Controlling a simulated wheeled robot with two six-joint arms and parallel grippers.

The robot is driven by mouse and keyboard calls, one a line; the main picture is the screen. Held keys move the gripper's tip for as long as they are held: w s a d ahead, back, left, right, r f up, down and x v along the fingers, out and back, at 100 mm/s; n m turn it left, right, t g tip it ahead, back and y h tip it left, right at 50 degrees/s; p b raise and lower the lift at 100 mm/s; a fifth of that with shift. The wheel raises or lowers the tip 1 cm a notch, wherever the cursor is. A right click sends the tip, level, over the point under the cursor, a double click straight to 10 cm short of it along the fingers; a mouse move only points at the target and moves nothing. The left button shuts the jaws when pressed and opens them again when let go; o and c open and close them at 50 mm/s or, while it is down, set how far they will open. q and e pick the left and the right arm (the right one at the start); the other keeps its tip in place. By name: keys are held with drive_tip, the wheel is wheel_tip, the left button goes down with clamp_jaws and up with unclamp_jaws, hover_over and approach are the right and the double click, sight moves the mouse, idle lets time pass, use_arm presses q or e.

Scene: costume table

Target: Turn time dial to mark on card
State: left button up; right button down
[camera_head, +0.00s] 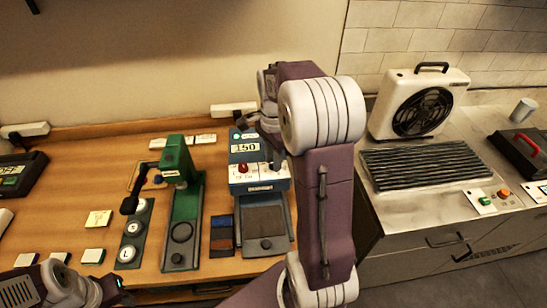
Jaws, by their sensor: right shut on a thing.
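A blue press-like machine (262,214) stands on the wooden table near the middle, with a display (245,148) reading 150. Its white panel (272,170) bears a red knob or lamp (243,168). My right gripper (272,158) is over the right side of this panel, shut on a small part there, apparently a dial. My gripper and arm hide that part, so its pointer and marks cannot be seen. A small yellowish card (98,218) lies on the table at left; its writing is too small to read. My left gripper (116,287) is low at the left edge, its fingers unclear.
A green press (182,215) stands just left of the blue machine. A black panel with round buttons (133,240) and several white blocks lie further left. A fan (420,103) and grille (425,163) occupy the right counter.

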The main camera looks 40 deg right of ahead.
drive_tip(key=n+p, duration=0.2)
drive_tip(key=n, duration=0.2)
drive_tip(key=shift+r, duration=0.2)
drive_tip(key=n+p, duration=0.2)
drive_tip(key=n, duration=0.3)
drive_tip(key=shift+n+p, duration=0.3)
drive_tip(key=shift+p, duration=0.1)
drive_tip(key=n+p, duration=0.1)
drive_tip(key=n, duration=0.3)
drive_tip(key=shift+n+p, duration=0.3)
drive_tip(key=shift+p, duration=0.05)
drive_tip(key=shift+d+f+n+p, duration=0.1)
drive_tip(key=shift+n+p, duration=0.6)
drive_tip(key=shift+n, duration=1.5)
drive_tip(key=shift+w, duration=0.1)
drive_tip(key=c, duration=1.1)
unclamp_jaws()
drive_tip(key=shift+c, duration=0.2)
